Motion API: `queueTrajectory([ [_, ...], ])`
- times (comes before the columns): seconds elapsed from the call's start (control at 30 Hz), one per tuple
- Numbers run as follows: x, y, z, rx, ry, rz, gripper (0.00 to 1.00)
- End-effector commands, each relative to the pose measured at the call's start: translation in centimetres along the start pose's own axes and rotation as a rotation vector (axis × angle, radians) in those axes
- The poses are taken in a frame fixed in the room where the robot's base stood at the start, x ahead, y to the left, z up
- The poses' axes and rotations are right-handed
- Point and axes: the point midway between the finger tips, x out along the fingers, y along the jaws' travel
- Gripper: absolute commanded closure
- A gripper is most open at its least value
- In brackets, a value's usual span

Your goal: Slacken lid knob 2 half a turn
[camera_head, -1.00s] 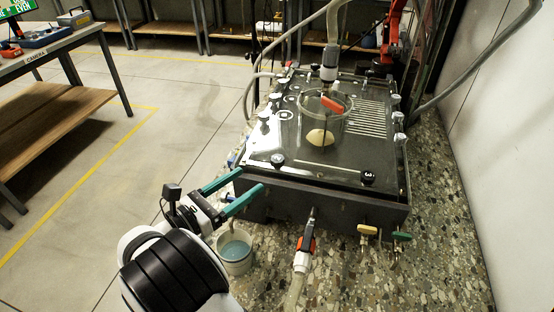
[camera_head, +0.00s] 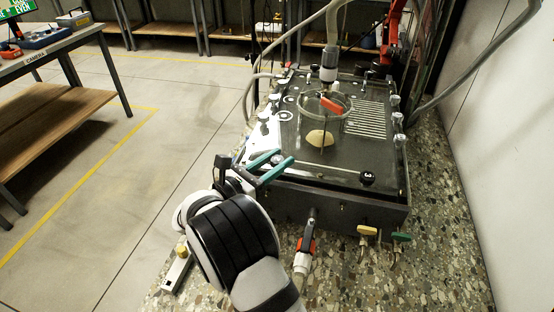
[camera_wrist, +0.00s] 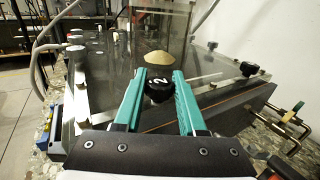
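Lid knob 2 (camera_wrist: 158,90) is a black knob with a white 2 on its top, near the front left corner of the dark tank lid (camera_head: 322,165). In the wrist view it sits between the two teal fingers of my gripper (camera_wrist: 159,76). The fingers are apart, one on each side of it; I cannot tell whether they touch it. In the head view my gripper (camera_head: 283,157) reaches over the lid's front left, and the knob is small and hard to make out between the fingertips.
Knob 3 (camera_head: 367,178) is at the lid's front right. Several other knobs line the lid's sides. A round opening with a red-handled tool (camera_head: 331,106) is mid-lid. A hose valve (camera_head: 305,245) and two small taps (camera_head: 368,231) stick out in front. A small metal block (camera_head: 178,270) lies at left.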

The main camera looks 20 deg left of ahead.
Motion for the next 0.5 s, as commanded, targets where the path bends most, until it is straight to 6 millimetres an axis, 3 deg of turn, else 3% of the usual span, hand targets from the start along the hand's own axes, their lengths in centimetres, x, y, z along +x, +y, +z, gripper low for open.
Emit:
queueTrajectory([
  [0.03,-0.01,0.00,0.00,0.000,0.000,0.000,0.71],
  [0.2,-0.01,-0.01,0.01,0.000,0.000,0.000,1.00],
  [0.37,0.00,-0.05,0.04,0.000,-0.001,0.008,1.00],
  [0.5,0.08,-0.11,0.16,-0.004,-0.004,0.124,1.00],
])
